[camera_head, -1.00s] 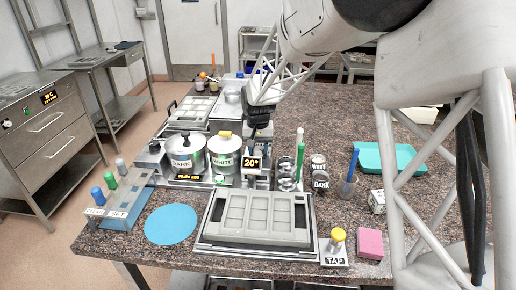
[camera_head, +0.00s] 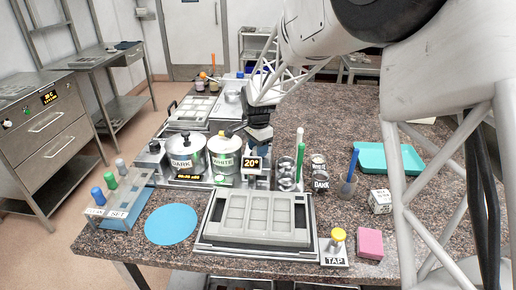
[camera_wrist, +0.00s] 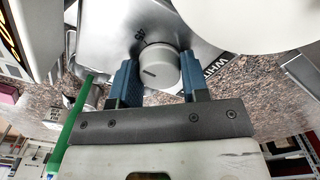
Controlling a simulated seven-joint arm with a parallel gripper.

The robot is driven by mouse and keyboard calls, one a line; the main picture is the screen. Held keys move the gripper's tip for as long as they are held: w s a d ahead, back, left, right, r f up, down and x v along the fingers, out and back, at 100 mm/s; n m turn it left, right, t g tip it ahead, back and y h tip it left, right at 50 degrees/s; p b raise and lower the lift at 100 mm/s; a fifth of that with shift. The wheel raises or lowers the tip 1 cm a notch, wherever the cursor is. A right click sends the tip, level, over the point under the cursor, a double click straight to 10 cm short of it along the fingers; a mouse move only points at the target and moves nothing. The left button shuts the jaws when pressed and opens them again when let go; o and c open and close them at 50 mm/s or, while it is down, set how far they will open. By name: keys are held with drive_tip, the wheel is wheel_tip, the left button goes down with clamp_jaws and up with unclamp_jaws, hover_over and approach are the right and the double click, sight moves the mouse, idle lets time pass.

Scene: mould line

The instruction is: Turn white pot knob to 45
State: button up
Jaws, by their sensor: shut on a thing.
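The white pot (camera_head: 226,158), a steel pot labelled WHITE, stands right of the dark pot (camera_head: 185,158) in the head view. A small display (camera_head: 252,164) by the white pot reads 20°. The white pot knob (camera_wrist: 157,68) is a round grey knob with a dark line on its face, seen in the wrist view beside the WHITE lettering. My gripper (camera_wrist: 158,82) has its two blue fingers on either side of the knob and is shut on it. In the head view my gripper (camera_head: 258,138) is above and behind the display, which hides the fingertips and knob.
A grey mould tray (camera_head: 255,218) lies in front. A yellow-topped TAP block (camera_head: 337,245) and pink sponge (camera_head: 370,243) are at front right. A blue round mat (camera_head: 171,224) lies at left.

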drive_tip(key=m, duration=0.4)
drive_tip(key=shift+m, duration=0.3)
idle(0.4)
drive_tip(key=o, duration=0.9)
drive_tip(key=shift+o, duration=0.2)
drive_tip(key=shift+r, duration=0.15)
drive_tip(key=shift+r, duration=3.8)
